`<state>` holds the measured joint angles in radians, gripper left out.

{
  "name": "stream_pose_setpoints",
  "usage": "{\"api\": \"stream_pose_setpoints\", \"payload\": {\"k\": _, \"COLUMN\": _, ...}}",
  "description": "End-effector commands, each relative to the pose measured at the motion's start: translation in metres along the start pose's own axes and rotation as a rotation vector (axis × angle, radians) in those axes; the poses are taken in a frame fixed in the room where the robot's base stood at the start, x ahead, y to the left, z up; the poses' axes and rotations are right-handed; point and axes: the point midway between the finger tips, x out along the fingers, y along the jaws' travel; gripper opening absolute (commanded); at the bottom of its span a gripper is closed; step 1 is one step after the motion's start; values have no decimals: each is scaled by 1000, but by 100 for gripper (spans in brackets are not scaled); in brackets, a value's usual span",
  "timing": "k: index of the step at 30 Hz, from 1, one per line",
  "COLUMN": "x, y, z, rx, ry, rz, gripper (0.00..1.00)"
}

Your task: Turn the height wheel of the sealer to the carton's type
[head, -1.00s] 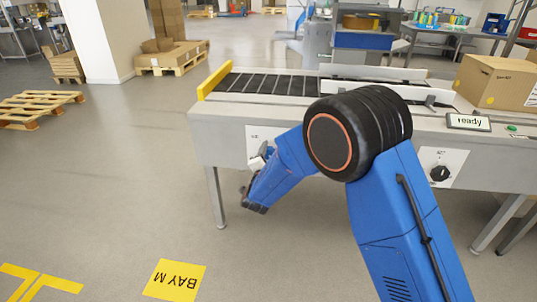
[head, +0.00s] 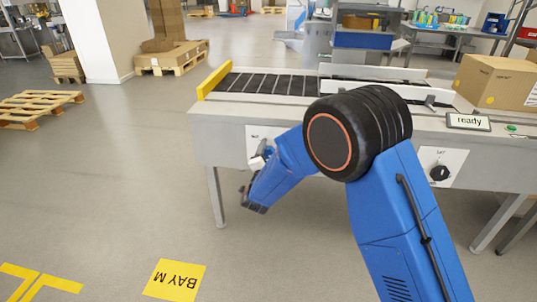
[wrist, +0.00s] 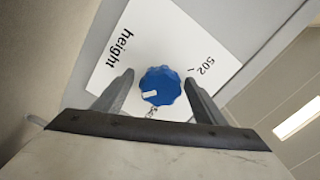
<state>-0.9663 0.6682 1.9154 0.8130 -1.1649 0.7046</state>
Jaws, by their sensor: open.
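The height wheel (wrist: 160,86) is a blue scalloped knob on a white plate (wrist: 118,50) marked "height" and "502" in the wrist view. A white mark on the wheel points left. My gripper (wrist: 159,80) is open, with one finger on each side of the wheel; I cannot tell whether they touch it. In the head view my gripper (head: 257,165) is at the front panel of the grey sealer (head: 225,150), and the wheel is hidden there. The brown carton (head: 498,82) with a yellow dot rests on the sealer's right end.
A display reading "ready" (head: 468,122) and a green button (head: 512,128) are on the sealer's top edge. A black knob (head: 439,173) is on the front panel to the right. The floor in front is clear, with a yellow "BAY M" sign (head: 175,280). Pallets stand at the left.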

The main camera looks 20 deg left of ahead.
Motion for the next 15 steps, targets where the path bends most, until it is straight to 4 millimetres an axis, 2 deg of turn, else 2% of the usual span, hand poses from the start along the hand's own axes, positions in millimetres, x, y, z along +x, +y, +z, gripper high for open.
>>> {"api": "stream_pose_setpoints", "payload": {"k": 5, "x": -12, "y": 0, "z": 1, "rx": -1, "ry": -2, "rz": 0, "gripper": 65}}
{"api": "stream_pose_setpoints", "payload": {"k": 15, "x": -75, "y": -1, "z": 1, "rx": 0, "ry": -3, "rz": 0, "gripper": 65}}
